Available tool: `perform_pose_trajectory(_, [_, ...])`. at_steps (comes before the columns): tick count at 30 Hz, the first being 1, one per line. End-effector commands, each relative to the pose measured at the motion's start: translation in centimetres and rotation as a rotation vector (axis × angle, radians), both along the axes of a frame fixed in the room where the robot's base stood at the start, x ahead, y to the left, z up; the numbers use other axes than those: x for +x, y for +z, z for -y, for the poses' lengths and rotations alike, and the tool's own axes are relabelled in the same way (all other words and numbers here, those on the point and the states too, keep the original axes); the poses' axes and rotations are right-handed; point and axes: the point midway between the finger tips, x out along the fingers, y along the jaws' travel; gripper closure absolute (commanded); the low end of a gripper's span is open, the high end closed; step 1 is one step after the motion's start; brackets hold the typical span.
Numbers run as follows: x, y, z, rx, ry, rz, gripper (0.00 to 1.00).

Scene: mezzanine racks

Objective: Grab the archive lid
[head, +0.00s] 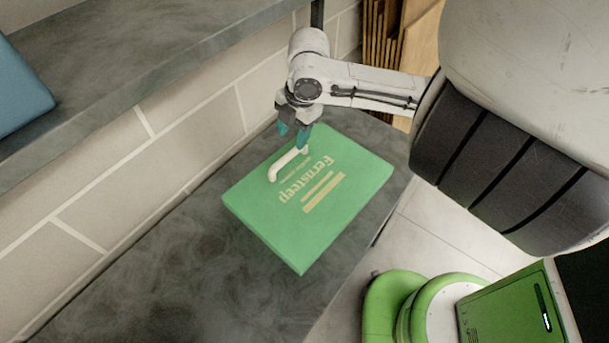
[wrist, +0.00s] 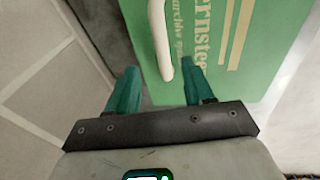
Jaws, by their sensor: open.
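The archive lid (head: 315,215) is a flat green rectangle with the printed name "Fernsteep" and a white handle (head: 288,164) near one edge. It lies on a dark grey stone-like surface. In the wrist view the lid (wrist: 235,60) fills the upper right, and its handle (wrist: 159,40) comes down between the fingers' directions. My gripper (head: 292,136) is above the lid's far left corner, close to one end of the handle. In the wrist view the teal fingers (wrist: 158,78) are apart with nothing gripped, and the handle's end lies just ahead between them.
A pale block wall (head: 170,140) rises along the left of the surface. A grey ledge (head: 130,65) above it carries a blue object (head: 18,90). Brown upright boards (head: 382,35) stand at the back. Bare dark surface (head: 200,270) lies at the front left.

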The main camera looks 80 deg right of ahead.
Motion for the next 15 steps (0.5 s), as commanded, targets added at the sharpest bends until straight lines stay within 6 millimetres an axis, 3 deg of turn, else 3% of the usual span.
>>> perform_pose_trajectory(8, [0.4, -2.0, -0.2, 0.001, 0.001, 0.0, 0.48])
perform_pose_trajectory(15, [0.9, -5.3, -0.5, 0.002, -0.001, 0.0, 0.48])
